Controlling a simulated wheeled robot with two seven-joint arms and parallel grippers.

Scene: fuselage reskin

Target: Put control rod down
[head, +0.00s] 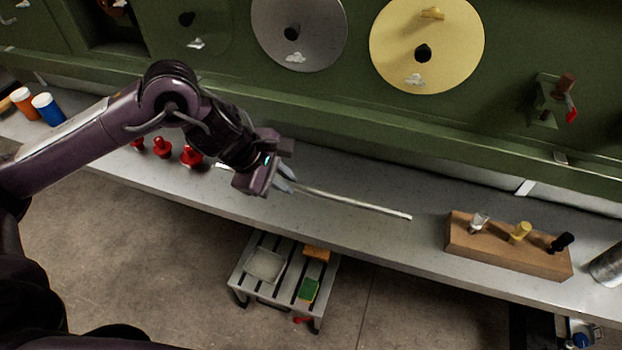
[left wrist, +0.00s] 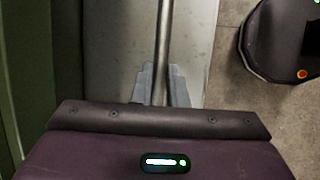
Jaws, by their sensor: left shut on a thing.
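The control rod (head: 352,203) is a long thin silvery rod. In the head view it runs from behind my left gripper to the right, above the grey shelf. My left gripper (head: 287,181) is shut on the rod partway along it. In the left wrist view the rod (left wrist: 164,45) stands between the two grey fingertips (left wrist: 161,85) and runs up out of the picture, over the grey shelf surface. I cannot tell whether the rod touches the shelf. My right gripper is not in view.
A wooden block (head: 505,250) with several knobs stands on the shelf (head: 420,245) at the right. Red pieces (head: 191,156) stand behind my left arm. Orange and blue containers (head: 47,108) stand at the far left. A green panel with discs (head: 428,45) rises behind. A small slatted stool (head: 283,275) stands below.

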